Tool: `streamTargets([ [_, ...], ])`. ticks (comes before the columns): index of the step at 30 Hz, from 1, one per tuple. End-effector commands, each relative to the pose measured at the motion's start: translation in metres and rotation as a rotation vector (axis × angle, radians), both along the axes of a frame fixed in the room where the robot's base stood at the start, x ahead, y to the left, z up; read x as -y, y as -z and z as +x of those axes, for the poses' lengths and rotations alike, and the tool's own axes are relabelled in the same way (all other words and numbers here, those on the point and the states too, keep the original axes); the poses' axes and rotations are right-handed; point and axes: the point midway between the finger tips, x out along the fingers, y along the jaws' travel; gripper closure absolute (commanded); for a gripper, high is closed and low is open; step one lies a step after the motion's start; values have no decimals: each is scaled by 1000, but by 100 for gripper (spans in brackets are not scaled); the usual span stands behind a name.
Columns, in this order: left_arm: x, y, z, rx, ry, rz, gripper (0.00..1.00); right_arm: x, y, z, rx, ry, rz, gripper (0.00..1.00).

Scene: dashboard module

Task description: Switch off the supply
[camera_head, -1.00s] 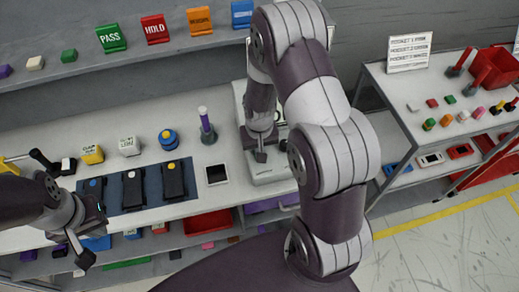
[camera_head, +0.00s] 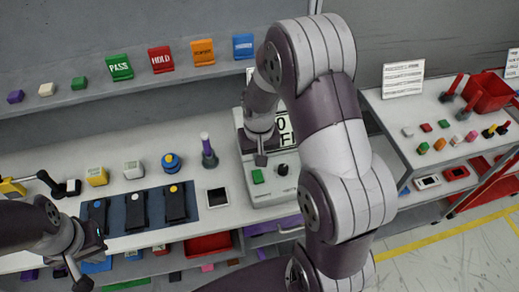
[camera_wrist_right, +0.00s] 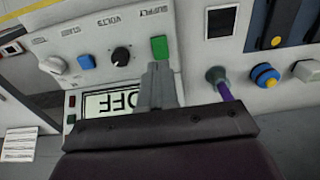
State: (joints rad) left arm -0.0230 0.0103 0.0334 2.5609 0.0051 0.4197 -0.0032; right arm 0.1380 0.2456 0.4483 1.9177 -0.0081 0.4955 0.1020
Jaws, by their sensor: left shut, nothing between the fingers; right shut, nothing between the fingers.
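There the green switch (camera_wrist_right: 160,47) sits by the SUPPLY label, and the display (camera_wrist_right: 104,103) reads OFF, partly covered by my gripper. My right gripper (camera_wrist_right: 160,68) is shut and empty, its tips just short of the switch in that view; contact cannot be told. It also shows in the head view (camera_head: 261,160). My left gripper (camera_head: 82,284) is shut and empty at the lower left.
A shelf with coloured signs (camera_head: 161,59) runs above. A side cart (camera_head: 440,128) stands right.

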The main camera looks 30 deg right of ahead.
Motion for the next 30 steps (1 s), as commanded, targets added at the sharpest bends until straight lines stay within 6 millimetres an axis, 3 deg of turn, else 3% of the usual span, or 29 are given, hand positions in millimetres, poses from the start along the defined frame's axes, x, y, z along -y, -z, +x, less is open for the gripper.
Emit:
streamTargets([
  [3,0,5,0,1,0,0,100,0,-19,0,5,0,-1,100],
  [9,0,6,1,1,0,0,100,0,-36,-1,2,0,0,100],
  [25,0,6,0,1,0,0,100,0,-38,0,8,-7,-1,100],
  [26,0,6,1,1,0,0,100,-1,-34,-3,9,-18,-2,100],
  [30,0,14,1,1,0,0,100,-17,-28,-48,15,-98,-2,100],
])
